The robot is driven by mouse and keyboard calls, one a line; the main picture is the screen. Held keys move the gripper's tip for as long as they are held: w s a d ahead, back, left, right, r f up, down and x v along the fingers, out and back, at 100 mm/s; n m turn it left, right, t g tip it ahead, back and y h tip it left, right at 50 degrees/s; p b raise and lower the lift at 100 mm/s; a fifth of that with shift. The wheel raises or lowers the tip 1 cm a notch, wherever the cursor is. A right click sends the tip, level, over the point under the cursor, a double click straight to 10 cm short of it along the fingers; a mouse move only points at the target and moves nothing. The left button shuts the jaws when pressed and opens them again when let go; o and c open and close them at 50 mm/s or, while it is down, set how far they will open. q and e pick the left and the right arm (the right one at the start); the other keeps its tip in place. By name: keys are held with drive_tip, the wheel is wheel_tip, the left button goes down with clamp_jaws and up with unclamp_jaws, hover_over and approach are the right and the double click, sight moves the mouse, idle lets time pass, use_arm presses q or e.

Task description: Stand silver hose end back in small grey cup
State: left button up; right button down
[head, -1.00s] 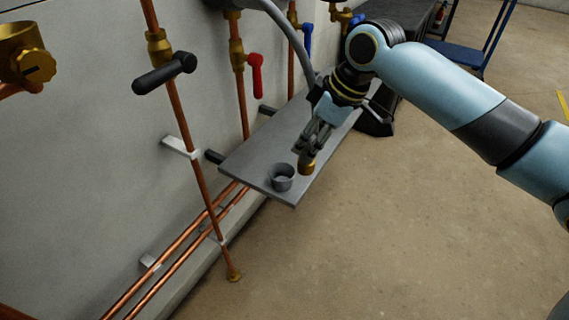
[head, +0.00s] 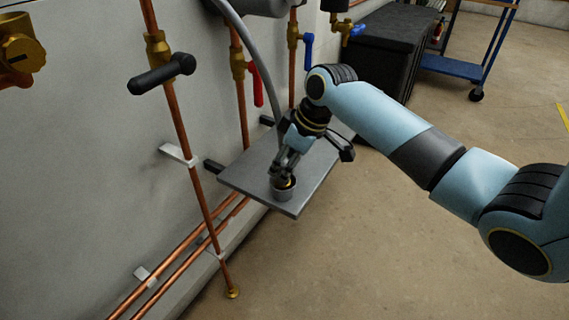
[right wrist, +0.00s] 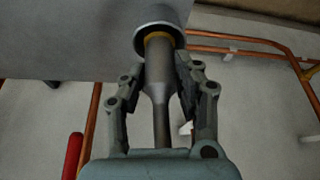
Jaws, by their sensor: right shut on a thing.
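The small grey cup (head: 284,190) stands near the front end of the grey shelf (head: 297,207). My right gripper (head: 283,174) is directly over the cup, pointing down, and is shut on the hose end. In the right wrist view the silver hose end (right wrist: 158,62) lies between the two fingers (right wrist: 155,90), with its brass-coloured tip inside the mouth of the cup (right wrist: 160,14). How deep the tip sits is hidden by the cup rim. My left gripper is not in view.
Copper pipes with a black-handled valve (head: 162,75) and a red-handled valve (head: 256,84) run along the wall left of the shelf. A dark cabinet (head: 388,50) stands behind.

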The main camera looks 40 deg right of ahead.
drive_tip(key=shift+f, duration=0.3)
drive_tip(key=c, duration=1)
unclamp_jaws()
drive_tip(key=shift+o, duration=0.2)
drive_tip(key=shift+r, duration=0.4)
drive_tip(key=p+v, duration=0.4)
drive_tip(key=v, duration=0.8)
drive_tip(key=s+d+f+m+h, duration=0.1)
drive_tip(key=s+f+m, duration=0.15)
drive_tip(key=f, duration=0.55)
drive_tip(key=s+d+f+m+g, duration=0.15)
drive_tip(key=s+f, duration=0.25)
drive_tip(key=f, duration=0.5)
drive_tip(key=s+d+f+m+t+h, duration=0.15)
drive_tip(key=s+f, duration=0.25)
drive_tip(key=f, duration=0.4)
drive_tip(key=s+a+f+g, duration=0.1)
drive_tip(key=s+a+f, duration=0.1)
drive_tip(key=s+f, duration=0.4)
drive_tip(key=s+a+f+g, duration=0.1)
drive_tip(key=s+f, duration=0.4)
drive_tip(key=s, duration=1.1)
drive_tip(key=s+a+f+g, duration=0.1)
drive_tip(key=s+a+f, duration=0.2)
drive_tip(key=s+f, duration=0.3)
drive_tip(key=s, duration=0.5)
drive_tip(key=shift+s+a+f+h, duration=0.15)
drive_tip(key=shift+a+f+h, duration=0.05)
drive_tip(key=shift+f+h, duration=0.15)
